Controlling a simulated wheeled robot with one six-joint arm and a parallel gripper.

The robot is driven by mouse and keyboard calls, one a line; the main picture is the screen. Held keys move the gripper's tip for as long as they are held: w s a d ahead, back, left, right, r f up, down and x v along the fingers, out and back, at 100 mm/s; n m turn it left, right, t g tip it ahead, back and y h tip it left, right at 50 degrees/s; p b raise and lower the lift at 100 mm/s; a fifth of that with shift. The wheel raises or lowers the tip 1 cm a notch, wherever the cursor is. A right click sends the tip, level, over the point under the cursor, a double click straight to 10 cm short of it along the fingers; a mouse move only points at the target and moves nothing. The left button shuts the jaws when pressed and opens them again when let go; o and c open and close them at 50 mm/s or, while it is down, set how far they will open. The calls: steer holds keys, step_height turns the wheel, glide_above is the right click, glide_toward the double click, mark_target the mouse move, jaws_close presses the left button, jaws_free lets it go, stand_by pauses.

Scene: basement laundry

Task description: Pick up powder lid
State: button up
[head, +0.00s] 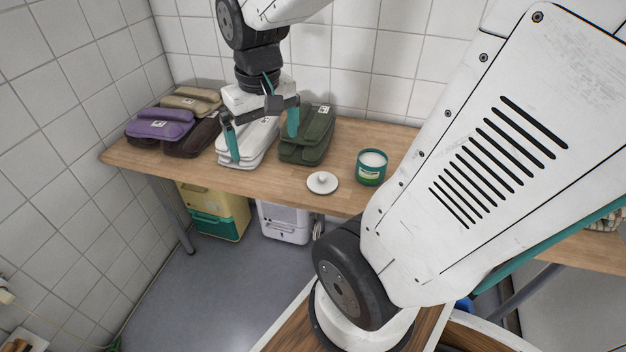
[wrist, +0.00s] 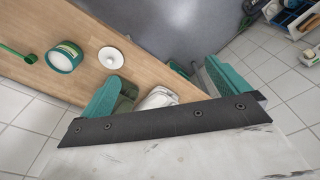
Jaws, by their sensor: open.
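The powder lid (head: 322,183) is a small white disc with a round knob. It lies flat on the wooden table, knob up, near the front edge. In the wrist view the lid (wrist: 111,58) is beyond the fingertips, on the upper left. The green powder tub (head: 371,170) stands open just right of the lid, full of white powder; the wrist view also shows the tub (wrist: 62,60). My gripper (head: 262,135) is open and empty, above the white folded bundle, left of the lid and apart from it. Its teal fingers (wrist: 160,85) are wide apart in the wrist view.
Folded bundles lie on the left of the table: purple (head: 160,126), white (head: 246,150) and olive green (head: 309,143) among them. A green-handled tool (wrist: 18,53) lies beyond the tub. A yellow and teal box (head: 213,212) stands under the table. Bare wood surrounds the lid.

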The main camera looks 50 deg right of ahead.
steer(key=w+d+f+m, duration=0.2)
steer(key=w+d+f, duration=0.1)
steer(key=d+f, duration=0.35)
steer(key=m, duration=0.4)
glide_above(323, 176)
steer(key=shift+g, duration=0.4)
steer(key=f, duration=1.3)
steer(key=shift+w+a+f, duration=0.15)
steer(key=shift+a+f, duration=0.25)
steer(key=f, duration=0.7)
steer(key=shift+d+f, duration=0.15)
steer(key=shift+d, duration=0.25)
steer(key=shift+f, duration=0.6)
steer(key=c, duration=0.8)
